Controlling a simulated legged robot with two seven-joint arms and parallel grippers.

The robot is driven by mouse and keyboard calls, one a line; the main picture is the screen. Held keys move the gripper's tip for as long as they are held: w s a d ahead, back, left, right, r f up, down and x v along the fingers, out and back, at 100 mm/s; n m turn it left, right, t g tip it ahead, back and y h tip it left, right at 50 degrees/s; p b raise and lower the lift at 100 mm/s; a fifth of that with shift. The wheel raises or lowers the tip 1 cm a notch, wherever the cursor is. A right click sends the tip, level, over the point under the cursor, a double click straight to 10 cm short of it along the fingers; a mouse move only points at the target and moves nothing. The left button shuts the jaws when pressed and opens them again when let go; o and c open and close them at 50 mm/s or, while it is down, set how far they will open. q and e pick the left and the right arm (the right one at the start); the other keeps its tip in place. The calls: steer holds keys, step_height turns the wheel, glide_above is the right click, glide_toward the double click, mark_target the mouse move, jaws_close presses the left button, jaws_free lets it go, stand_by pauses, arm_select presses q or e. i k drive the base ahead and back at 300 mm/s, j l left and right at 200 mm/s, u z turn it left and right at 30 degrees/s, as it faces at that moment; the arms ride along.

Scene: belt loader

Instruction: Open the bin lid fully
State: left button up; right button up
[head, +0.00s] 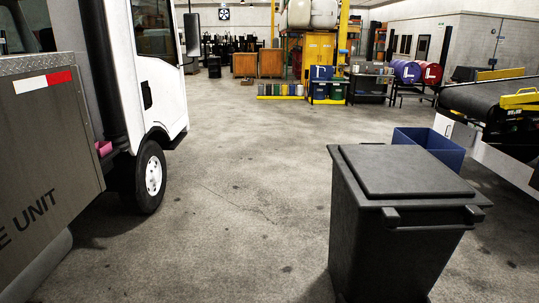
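A dark grey wheelie-type bin (375,245) stands upright on the concrete floor at the lower right of the head view. Its lid (400,171) lies flat over the top and looks closed. A bar handle (432,227) runs along the bin's near right edge, below the lid. The bottom of the bin is cut off by the frame edge. Neither of my grippers shows in the head view.
A white truck (160,75) with a grey side box (48,145) fills the left. A blue open box (428,148) sits behind the bin. A belt loader (500,110) stands at the right. The floor (240,190) between truck and bin is clear.

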mark_target(387, 180)
steer(key=i+j+u, duration=0.2)
steer(key=i, duration=1.9)
steer(key=i+z, duration=0.2)
steer(key=i, duration=0.35)
steer(key=i+z, duration=0.2)
steer(key=i, duration=0.4)
steer(key=i+j+z, duration=0.2)
steer(key=i, duration=0.35)
steer(key=i+j+z, duration=0.2)
steer(key=i, duration=0.4)
steer(key=i+z, duration=0.4)
steer(key=i+j+z, duration=0.15)
steer(key=z, duration=0.3)
steer(key=i+j+z, duration=0.25)
steer(key=z, duration=0.15)
steer(key=i+j+z, duration=0.2)
steer(key=z, duration=0.25)
steer(key=i+j+z, duration=0.15)
steer(key=j+z, duration=0.25)
steer(key=i+j+z, duration=0.1)
steer(key=j+z, duration=0.35)
